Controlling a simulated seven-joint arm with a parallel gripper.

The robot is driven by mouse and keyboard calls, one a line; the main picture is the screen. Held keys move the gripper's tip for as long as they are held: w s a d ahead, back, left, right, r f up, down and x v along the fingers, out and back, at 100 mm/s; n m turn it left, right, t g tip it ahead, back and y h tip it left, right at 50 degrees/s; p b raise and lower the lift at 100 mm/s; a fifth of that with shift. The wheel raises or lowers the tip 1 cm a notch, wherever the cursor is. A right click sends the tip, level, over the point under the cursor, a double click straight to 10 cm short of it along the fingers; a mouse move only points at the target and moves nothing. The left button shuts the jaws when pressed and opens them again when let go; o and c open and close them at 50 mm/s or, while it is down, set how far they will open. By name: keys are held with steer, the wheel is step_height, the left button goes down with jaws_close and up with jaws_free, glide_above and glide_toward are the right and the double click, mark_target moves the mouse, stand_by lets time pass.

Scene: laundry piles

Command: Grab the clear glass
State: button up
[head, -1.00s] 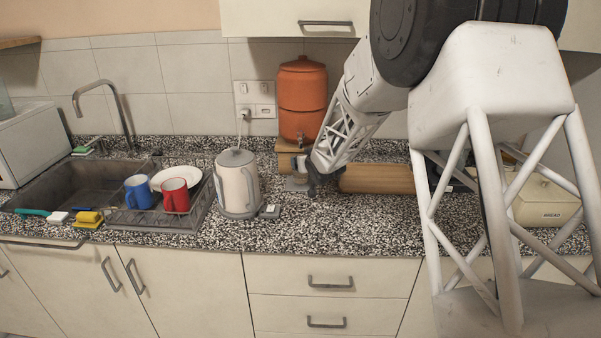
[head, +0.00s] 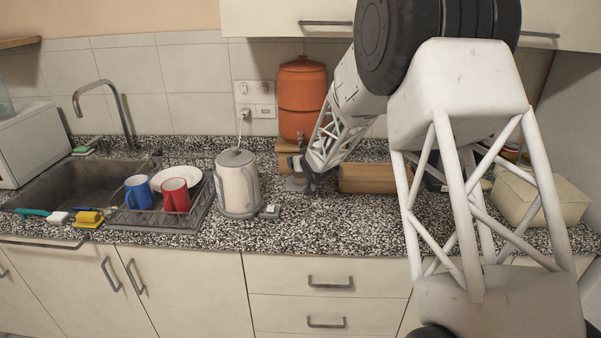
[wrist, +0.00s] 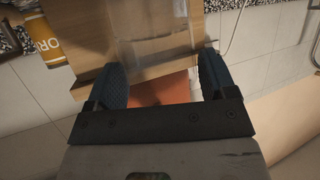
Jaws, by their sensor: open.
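The clear glass (wrist: 152,25) is a faint see-through shape at the top of the wrist view, in front of brown wood. My gripper (wrist: 160,62) is open, its two dark fingers on either side of the glass's near end with gaps beside it. I cannot tell how far the fingers reach along it. In the head view my gripper (head: 303,175) is low over the counter, in front of the orange water dispenser (head: 302,98). The glass is mostly hidden there.
A kettle (head: 237,185) stands close left of my gripper. A brown wooden box (head: 372,178) is close on the right. A dish rack (head: 160,219) with a blue mug (head: 138,192), a red mug (head: 176,195) and a plate is farther left. The counter front (head: 340,228) is clear.

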steer(key=shift+w+a+f, duration=0.2)
steer(key=shift+w, duration=0.2)
stand_by(0.3)
steer(key=c, duration=0.8)
steer(key=shift+c, duration=0.2)
steer(key=shift+r, duration=0.35)
steer(key=s+d, duration=0.3)
steer(key=s, duration=0.5)
steer(key=s+d, duration=0.3)
steer(key=s, duration=0.5)
steer(key=shift+s+d+r, duration=0.2)
steer(key=shift+d+r, duration=0.2)
steer(key=shift+r, duration=0.05)
steer(key=shift+s, duration=0.1)
stand_by(1.0)
